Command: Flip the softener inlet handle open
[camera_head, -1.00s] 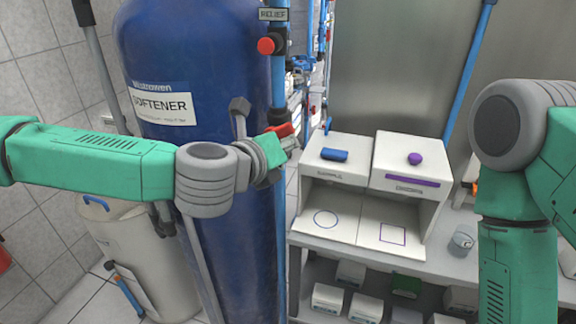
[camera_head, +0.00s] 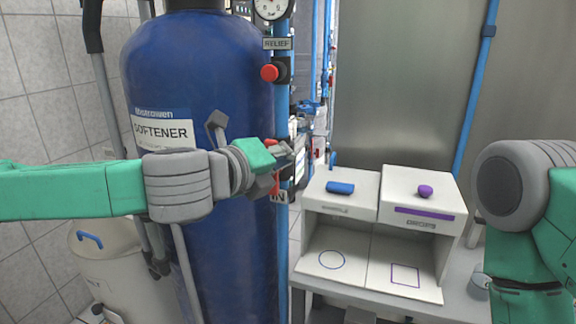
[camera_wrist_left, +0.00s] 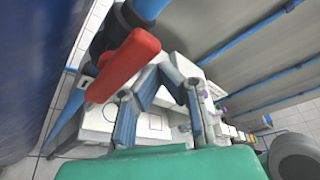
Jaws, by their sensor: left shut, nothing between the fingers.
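The red handle (camera_wrist_left: 125,65) sits on a blue pipe in the left wrist view, close beside my left fingers. In the head view a red part (camera_head: 275,184) shows just below my left gripper (camera_head: 287,155), above a label ending in "N", on the pipe along the right side of the blue softener tank (camera_head: 235,110). The gripper partly covers this spot. My left gripper also shows in the left wrist view (camera_wrist_left: 166,72), shut and empty, with its fingers to the right of the red handle. Whether they touch it I cannot tell. My right gripper is out of view.
A red relief knob (camera_head: 269,73) is higher on the same pipe, under a gauge (camera_head: 270,8). A white two-bay box (camera_head: 340,210) with a blue and a purple piece on top stands on a bench to the right. A grey metal panel (camera_head: 405,85) is behind.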

